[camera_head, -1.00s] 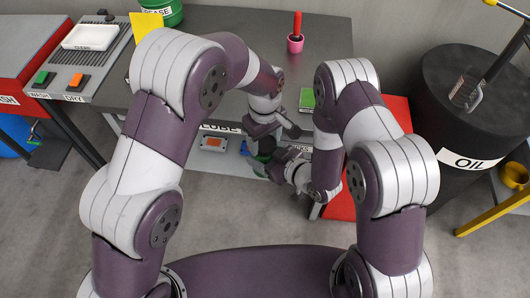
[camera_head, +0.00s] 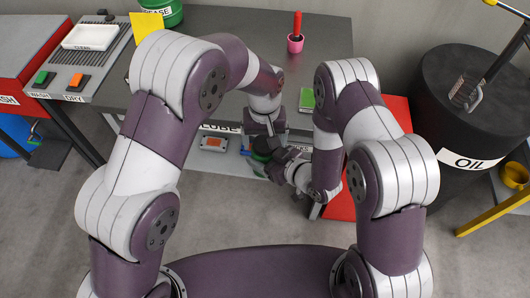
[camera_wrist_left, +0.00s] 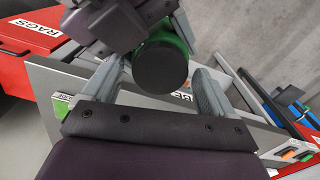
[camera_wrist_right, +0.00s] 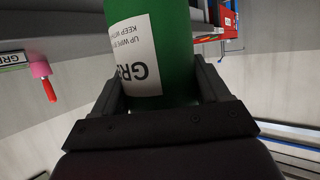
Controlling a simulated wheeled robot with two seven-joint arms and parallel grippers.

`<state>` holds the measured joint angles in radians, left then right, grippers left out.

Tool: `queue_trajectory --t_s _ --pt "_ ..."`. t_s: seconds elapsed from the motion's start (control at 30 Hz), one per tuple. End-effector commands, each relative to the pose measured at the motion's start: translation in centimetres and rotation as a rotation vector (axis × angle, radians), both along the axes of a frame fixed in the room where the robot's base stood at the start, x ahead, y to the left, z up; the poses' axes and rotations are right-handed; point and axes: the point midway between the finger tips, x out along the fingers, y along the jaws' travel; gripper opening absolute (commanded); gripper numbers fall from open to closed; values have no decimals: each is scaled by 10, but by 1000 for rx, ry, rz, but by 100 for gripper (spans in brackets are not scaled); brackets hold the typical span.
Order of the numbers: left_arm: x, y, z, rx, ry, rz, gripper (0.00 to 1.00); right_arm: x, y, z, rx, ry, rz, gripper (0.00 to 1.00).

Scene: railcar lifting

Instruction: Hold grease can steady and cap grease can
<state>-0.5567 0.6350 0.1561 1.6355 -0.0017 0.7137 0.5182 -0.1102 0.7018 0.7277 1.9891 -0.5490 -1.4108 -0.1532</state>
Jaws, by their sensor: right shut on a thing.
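The green grease can (camera_wrist_right: 172,40) stands between my right gripper's fingers (camera_wrist_right: 163,88) in the right wrist view, its white label upside down there. My right gripper is shut on the can. In the left wrist view a round black cap (camera_wrist_left: 160,68) covers the can's top, with the green can (camera_wrist_left: 172,34) showing behind it. My left gripper (camera_wrist_left: 160,75) has its fingers spread on either side of the cap, with visible gaps, so it is open. In the head view my left gripper (camera_head: 264,133) is above the can, which is mostly hidden by my arms.
A larger green grease container (camera_head: 163,10) stands at the back. A black oil drum (camera_head: 470,105) is at the right, beside a red surface (camera_head: 395,110).

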Motion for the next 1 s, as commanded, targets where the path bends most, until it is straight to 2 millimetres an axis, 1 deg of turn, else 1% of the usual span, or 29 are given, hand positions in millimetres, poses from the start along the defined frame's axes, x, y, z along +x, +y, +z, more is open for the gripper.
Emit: queue_trajectory --t_s 0.07,0.13,0.3,0.4,0.5,0.67,0.7,0.77,0.87,0.9,1.0 --pt "0 0 1 0 0 0 88 1 0 1 1 -3 0 0" --pt "0 -1 8 -1 -1 0 88 1 0 1 1 -2 0 0" --pt "0 -1 33 -2 -2 0 88 1 0 1 1 -2 0 0" --pt "0 -1 42 -1 -1 0 88 1 0 1 0 -2 -1 0" --pt "0 0 46 0 1 0 88 1 0 1 0 -2 -1 0" --pt "0 0 46 0 1 0 88 1 0 1 0 -2 -1 0" --pt "0 0 45 0 1 1 85 1 0 1 0 -2 -1 0" --pt "0 0 47 0 0 17 84 1 0 1 0 -2 -1 0" --pt "0 -1 57 -1 -2 168 84 1 0 1 0 -2 -1 0" --pt "0 -1 62 -1 -1 257 84 1 0 1 0 -2 -1 0" --pt "0 -1 73 -2 0 454 84 1 0 1 0 -2 -1 0"
